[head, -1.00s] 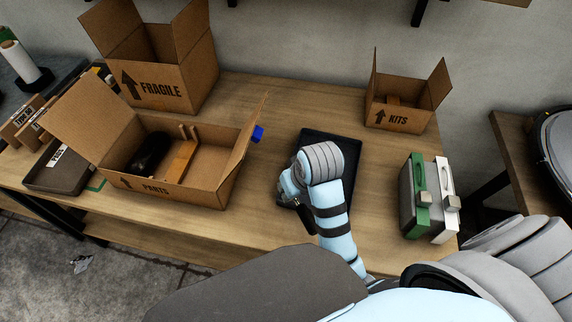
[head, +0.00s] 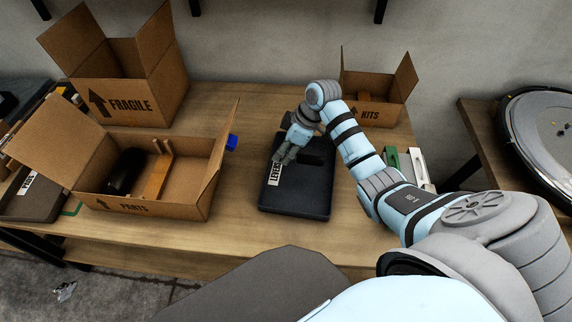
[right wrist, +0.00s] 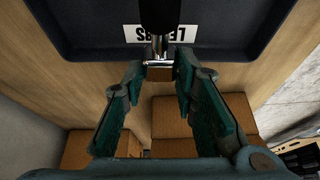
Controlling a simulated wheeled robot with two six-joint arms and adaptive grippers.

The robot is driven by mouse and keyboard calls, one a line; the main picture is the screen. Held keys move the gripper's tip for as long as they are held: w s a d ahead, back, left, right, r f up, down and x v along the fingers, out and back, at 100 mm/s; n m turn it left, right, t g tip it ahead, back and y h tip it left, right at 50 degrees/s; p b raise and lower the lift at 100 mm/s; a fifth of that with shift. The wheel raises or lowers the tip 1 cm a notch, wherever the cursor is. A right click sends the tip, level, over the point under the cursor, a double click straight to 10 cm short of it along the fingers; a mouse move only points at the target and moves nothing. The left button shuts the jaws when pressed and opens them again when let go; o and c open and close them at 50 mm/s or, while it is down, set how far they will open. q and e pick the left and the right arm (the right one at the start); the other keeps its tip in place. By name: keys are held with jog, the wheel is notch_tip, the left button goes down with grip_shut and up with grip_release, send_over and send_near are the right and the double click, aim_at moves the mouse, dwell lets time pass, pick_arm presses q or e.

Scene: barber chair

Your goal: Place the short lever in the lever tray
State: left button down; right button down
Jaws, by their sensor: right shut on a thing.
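The short lever (right wrist: 158,25) shows in the right wrist view as a black grip with a chrome shaft. Its chrome end lies between the fingertips of my right gripper (right wrist: 161,73), which is shut on it. The lever tray (head: 295,200) is a dark, shallow tray with a white label reading LEVERS; its dark floor also fills the top of the right wrist view (right wrist: 85,35). In the head view my right gripper (head: 284,156) is over the tray, near the label. Whether the lever touches the tray floor I cannot tell. My left gripper is not in view.
An open PARTS box (head: 170,208) holding a black item and a wooden piece stands left of the tray. A FRAGILE box (head: 130,103) and a KITS box (head: 372,112) stand behind. A case with green and white straps (head: 418,165) is partly hidden by my right arm.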

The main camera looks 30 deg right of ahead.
aim_at(301, 156)
notch_tip(301, 156, down, 7)
jog(key=shift+r+b, duration=0.2)
jog(key=shift+b, duration=0.55)
jog(key=c, duration=1.3)
grip_release()
jog(key=shift+r, duration=0.15)
jog(key=p+v, duration=0.3)
jog(key=v, duration=0.8)
jog(key=shift+s+d+r, duration=0.15)
jog(key=shift+s+r, duration=0.05)
jog(key=shift+r, duration=0.25)
jog(key=shift+f, duration=0.1)
